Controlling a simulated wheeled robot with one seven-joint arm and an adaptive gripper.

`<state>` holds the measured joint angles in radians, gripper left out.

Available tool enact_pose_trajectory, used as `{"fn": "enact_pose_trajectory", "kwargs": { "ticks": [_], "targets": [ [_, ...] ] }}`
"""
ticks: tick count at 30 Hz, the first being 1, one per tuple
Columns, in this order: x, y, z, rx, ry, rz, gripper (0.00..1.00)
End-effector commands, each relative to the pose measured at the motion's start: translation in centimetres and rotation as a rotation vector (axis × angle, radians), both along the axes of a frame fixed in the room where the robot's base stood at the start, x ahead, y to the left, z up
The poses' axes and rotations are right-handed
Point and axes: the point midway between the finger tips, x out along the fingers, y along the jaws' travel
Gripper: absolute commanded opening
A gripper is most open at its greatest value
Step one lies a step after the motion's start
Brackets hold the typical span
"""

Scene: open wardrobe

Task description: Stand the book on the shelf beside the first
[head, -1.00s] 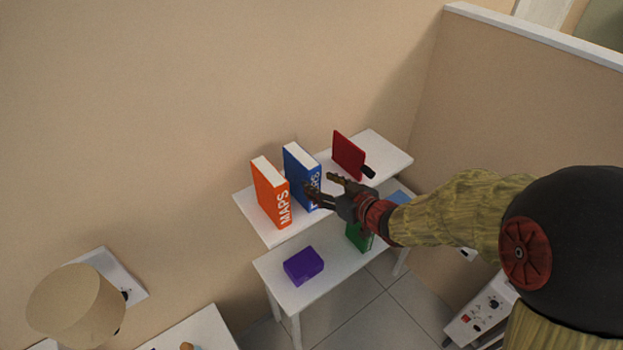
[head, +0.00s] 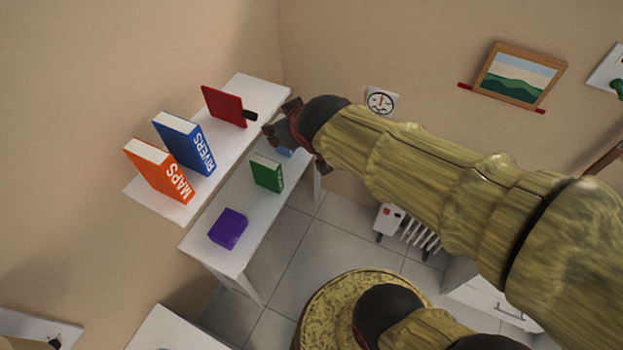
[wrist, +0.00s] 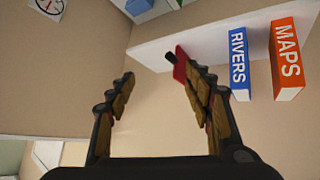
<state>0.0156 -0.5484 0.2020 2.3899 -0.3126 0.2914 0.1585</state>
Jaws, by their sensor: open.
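The orange MAPS book (head: 160,172) and the blue RIVERS book (head: 185,145) stand upright on the white upper shelf (head: 222,135), close beside each other. The wrist view shows the RIVERS book (wrist: 238,62) and the MAPS book (wrist: 287,60) at its right. My gripper (head: 278,128) is right of the upper shelf in the head view, apart from both books. In the wrist view its jaws (wrist: 160,88) are spread with nothing between them. In the head view the fingertips are partly hidden by my wrist.
A red bookend-like piece (head: 224,106) with a black tab stands farther along the upper shelf. Below, a white table (head: 215,255) bears a purple box (head: 228,229), a green book (head: 266,172) and a partly hidden blue item (head: 285,151). A radiator (head: 420,235) stands at the right.

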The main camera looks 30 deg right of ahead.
Motion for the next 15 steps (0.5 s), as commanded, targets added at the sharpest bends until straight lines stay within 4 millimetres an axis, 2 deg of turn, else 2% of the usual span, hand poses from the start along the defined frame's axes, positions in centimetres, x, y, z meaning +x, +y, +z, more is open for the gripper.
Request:
{"fn": "enact_pose_trajectory", "kwargs": {
  "ticks": [1,3,7,10,12,15],
  "targets": [
    [-2.7,-0.1,0.7,0.018,0.041,-0.028,0.52],
    [-6.3,0.2,0.8,0.051,0.114,-0.053,0.52],
    [-11.9,1.5,0.6,0.110,0.229,-0.060,0.52],
    [-14.7,2.5,0.6,0.142,0.285,-0.051,0.52],
    [-15.8,2.9,0.5,0.155,0.306,-0.045,0.52],
    [-16.3,3.1,0.4,0.160,0.321,-0.042,0.52]
  ]
}}
